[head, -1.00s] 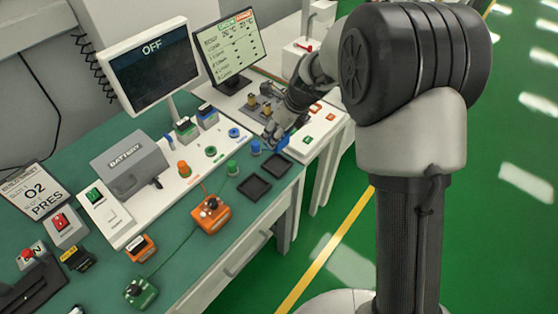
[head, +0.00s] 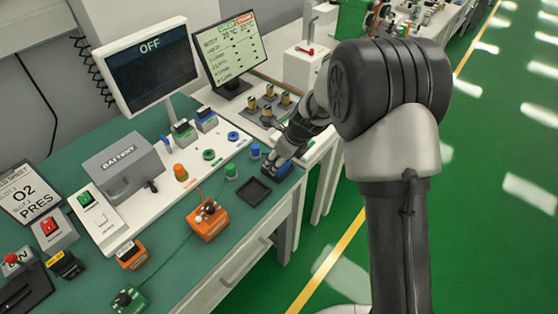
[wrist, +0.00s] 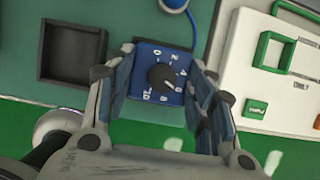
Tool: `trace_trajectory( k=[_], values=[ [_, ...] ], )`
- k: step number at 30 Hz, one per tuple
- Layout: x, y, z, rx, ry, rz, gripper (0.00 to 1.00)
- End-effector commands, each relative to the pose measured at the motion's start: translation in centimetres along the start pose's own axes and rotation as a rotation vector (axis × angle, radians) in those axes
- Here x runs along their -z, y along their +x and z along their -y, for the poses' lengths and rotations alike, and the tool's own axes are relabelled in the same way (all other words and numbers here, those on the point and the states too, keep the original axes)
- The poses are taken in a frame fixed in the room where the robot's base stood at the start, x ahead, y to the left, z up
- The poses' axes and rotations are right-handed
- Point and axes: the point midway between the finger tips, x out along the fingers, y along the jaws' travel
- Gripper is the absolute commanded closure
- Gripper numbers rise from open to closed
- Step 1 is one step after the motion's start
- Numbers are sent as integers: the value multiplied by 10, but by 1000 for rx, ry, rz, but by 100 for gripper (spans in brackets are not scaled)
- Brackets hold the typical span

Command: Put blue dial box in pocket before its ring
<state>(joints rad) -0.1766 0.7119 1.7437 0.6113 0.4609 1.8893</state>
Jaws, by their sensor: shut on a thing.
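My gripper (wrist: 162,95) is shut on the blue dial box (wrist: 165,75), which has a black knob and white markings on its top face. In the head view the box (head: 284,171) is at the bench's front edge, under my gripper (head: 277,162). It covers the place of the right black pocket; whether it rests in it or hangs just above I cannot tell. The empty left pocket (head: 254,191) lies beside it, also seen in the wrist view (wrist: 72,80). A blue ring (head: 233,135) lies on the white panel behind, and a blue post (head: 255,149) stands nearer.
An orange dial box (head: 207,222) and a green dial box (head: 130,299) lie on the green bench top (head: 180,235). A white device (wrist: 265,70) is right of my gripper in the wrist view.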

Motion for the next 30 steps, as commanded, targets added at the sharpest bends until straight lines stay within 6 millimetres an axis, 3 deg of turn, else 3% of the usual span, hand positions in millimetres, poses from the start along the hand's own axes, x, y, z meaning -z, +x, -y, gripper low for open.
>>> trace_trajectory(
  k=[6,7,9,15,25,30],
  values=[
    [1,3,0,1,-1,1,98],
    [1,3,0,-1,-1,-1,48],
    [1,3,0,-1,-1,-1,44],
    [1,2,0,-1,-1,-1,30],
    [0,1,0,0,-1,0,30],
    [-2,-18,0,1,-1,1,30]
  ],
)
